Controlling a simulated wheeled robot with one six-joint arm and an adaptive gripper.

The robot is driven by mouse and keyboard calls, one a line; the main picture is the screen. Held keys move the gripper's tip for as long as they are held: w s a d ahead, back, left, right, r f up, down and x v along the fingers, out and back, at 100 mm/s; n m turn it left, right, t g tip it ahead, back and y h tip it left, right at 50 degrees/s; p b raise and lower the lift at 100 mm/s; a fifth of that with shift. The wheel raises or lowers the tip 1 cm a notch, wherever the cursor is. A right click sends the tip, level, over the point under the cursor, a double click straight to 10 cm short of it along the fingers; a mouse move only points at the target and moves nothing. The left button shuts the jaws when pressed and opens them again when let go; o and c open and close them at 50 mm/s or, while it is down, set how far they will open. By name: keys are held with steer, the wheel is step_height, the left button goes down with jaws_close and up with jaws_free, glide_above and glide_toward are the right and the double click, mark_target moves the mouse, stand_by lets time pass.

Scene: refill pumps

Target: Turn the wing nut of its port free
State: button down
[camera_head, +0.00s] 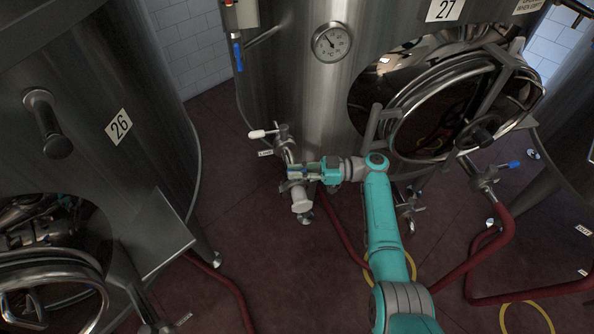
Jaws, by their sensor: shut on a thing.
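My gripper (299,172) reaches in from the right at the low front of tank 27 (290,80). Its fingers are shut at the clamp on the tank's outlet port (287,150). The wing nut between the fingers is too small and too covered to make out clearly. A valve with a white handle (262,133) sits on the port just above the gripper. A pale steel end piece (300,200) hangs below the fingers, close to the clamp.
Tank 26 (90,90) stands at the left. Tank 27 has a dial gauge (331,42) and an open round manway door (470,100) at the right. A blue-handled valve (508,165) carries a red hose (500,235). Hoses and yellow rings (527,304) lie on the red floor.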

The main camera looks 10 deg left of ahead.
steer(key=shift+n+g+h, duration=0.3)
steer(key=shift+n+g, duration=0.5)
steer(key=shift+g, duration=0.4)
steer(key=shift+s+f+n+g, duration=0.15)
steer(key=shift+n+g, duration=0.15)
steer(key=shift+g, duration=0.3)
steer(key=c, duration=1.2)
jaws_free()
steer(key=shift+m+t, duration=0.4)
steer(key=shift+t, duration=0.3)
